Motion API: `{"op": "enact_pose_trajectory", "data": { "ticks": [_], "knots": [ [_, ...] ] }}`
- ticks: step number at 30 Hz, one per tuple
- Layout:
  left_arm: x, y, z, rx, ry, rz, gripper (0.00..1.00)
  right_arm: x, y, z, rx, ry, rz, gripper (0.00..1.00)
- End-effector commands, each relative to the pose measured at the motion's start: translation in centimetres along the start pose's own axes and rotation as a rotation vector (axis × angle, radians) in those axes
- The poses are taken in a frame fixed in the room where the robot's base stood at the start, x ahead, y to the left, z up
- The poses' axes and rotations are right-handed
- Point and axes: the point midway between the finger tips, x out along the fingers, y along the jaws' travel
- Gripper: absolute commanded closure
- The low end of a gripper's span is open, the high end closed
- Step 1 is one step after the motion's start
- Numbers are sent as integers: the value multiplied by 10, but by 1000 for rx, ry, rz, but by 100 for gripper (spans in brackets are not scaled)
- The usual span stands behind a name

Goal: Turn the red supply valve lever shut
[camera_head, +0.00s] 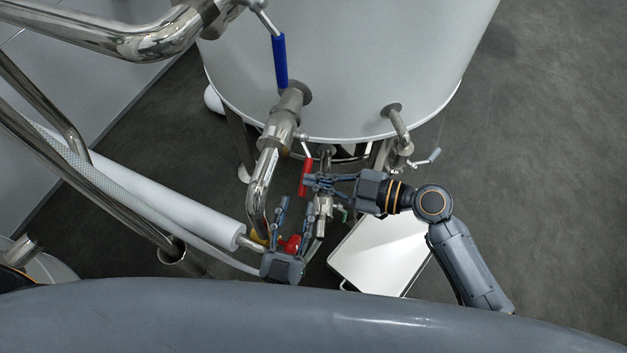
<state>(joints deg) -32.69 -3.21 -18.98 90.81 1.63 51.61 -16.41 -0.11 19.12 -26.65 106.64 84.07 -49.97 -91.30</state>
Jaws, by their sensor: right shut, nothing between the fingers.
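The red supply valve lever (305,176) is a short red handle below the tank outlet. It points downward in the picture, beside the steel pipe. My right gripper (308,183) comes in from the right with its fingers closed and nothing between them. Its tips overlap the lower part of the red lever; I cannot tell whether they touch it. My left gripper (295,206) is lower, with its fingers spread apart and pointing up. A second red part (292,243) shows between its fingers; whether they touch is unclear.
A blue-handled lever (279,60) sits above on the tank (350,60). A smaller grey-handled valve (424,158) is to the right. A white insulated pipe (170,205) runs at left. Floor at right is clear.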

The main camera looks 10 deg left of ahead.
Motion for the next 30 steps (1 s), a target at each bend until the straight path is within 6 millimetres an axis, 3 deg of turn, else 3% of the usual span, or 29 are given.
{"op": "enact_pose_trajectory", "data": {
  "ticks": [7,11,14,16,18,20,21,24,27,30],
  "knots": [
    [-19,5,10,-25,-25,20,62,2,-3,-3,2,9,-7,100],
    [-39,27,35,-133,-96,100,62,2,-3,-4,3,11,-8,100],
    [-70,53,68,-271,-209,193,62,2,-4,-4,3,12,-9,100],
    [-103,70,105,-371,-349,254,62,2,-4,-5,3,12,-9,100],
    [-140,72,151,-407,-531,277,62,2,-4,-5,3,13,-9,100],
    [-171,58,194,-376,-697,260,62,2,-4,-5,3,13,-10,100],
    [-190,45,220,-337,-801,242,62,2,-4,-5,3,13,-10,100],
    [-240,7,272,-225,-1044,194,62,2,-4,-5,3,13,-10,100],
    [-292,-33,308,-121,-1274,151,62,2,-4,-5,3,14,-10,100],
    [-342,-68,327,-44,-1478,119,62,2,-4,-5,3,14,-10,100]
  ]
}}
